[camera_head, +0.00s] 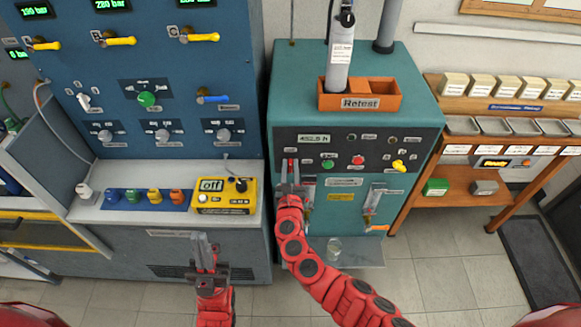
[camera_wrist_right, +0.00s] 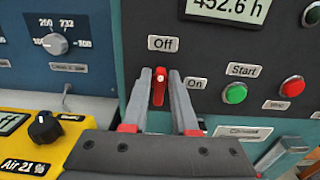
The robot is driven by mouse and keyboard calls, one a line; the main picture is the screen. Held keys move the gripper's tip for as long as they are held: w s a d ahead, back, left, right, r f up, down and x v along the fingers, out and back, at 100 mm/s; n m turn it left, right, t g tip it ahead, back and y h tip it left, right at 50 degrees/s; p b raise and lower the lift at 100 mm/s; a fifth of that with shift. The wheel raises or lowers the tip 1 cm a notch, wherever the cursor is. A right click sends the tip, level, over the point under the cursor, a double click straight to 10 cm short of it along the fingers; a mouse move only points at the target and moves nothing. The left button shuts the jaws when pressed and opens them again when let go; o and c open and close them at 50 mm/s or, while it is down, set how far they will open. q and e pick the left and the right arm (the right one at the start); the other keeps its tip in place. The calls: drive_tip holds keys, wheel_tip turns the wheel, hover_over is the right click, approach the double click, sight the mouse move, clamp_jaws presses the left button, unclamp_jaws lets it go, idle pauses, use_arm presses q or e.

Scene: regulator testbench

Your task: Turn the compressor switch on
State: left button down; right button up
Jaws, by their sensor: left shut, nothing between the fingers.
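The compressor switch is a small red lever (camera_wrist_right: 159,86) on the dark panel of the teal cabinet. In the right wrist view it stands upright, pointing towards the "Off" label (camera_wrist_right: 163,44). The "On" label (camera_wrist_right: 197,83) is to its right. My right gripper (camera_head: 291,172) is at the panel, its two grey fingers apart on either side of the lever; whether they touch it is unclear. It also shows in the right wrist view (camera_wrist_right: 161,98). My left gripper (camera_head: 203,245) is shut and empty, in front of the blue bench's lower front.
A green Start button (camera_wrist_right: 235,93) and a red button (camera_wrist_right: 292,87) are right of the switch. A yellow box (camera_head: 225,197) with a black knob stands on the bench to the left. An orange "Retest" tray (camera_head: 359,103) holding a grey cylinder sits on the cabinet.

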clamp_jaws()
drive_tip(key=shift+f, duration=0.1)
drive_tip(key=shift+d+f+m+b, duration=0.1)
drive_tip(key=shift+f+m+b, duration=0.05)
drive_tip(key=shift+m+b, duration=1.05)
drive_tip(key=shift+d+f+m+b, duration=0.2)
drive_tip(key=shift+m+b, duration=2.35)
drive_tip(key=shift+m, duration=0.05)
drive_tip(key=shift+d+f+m+b, duration=0.15)
drive_tip(key=shift+m+b, duration=2.45)
drive_tip(key=shift+d+f+m+b, duration=0.2)
drive_tip(key=shift+m+b, duration=2.35)
drive_tip(key=shift+m, duration=0.05)
drive_tip(key=shift+o, duration=2)
unclamp_jaws()
drive_tip(key=shift+r, duration=0.1)
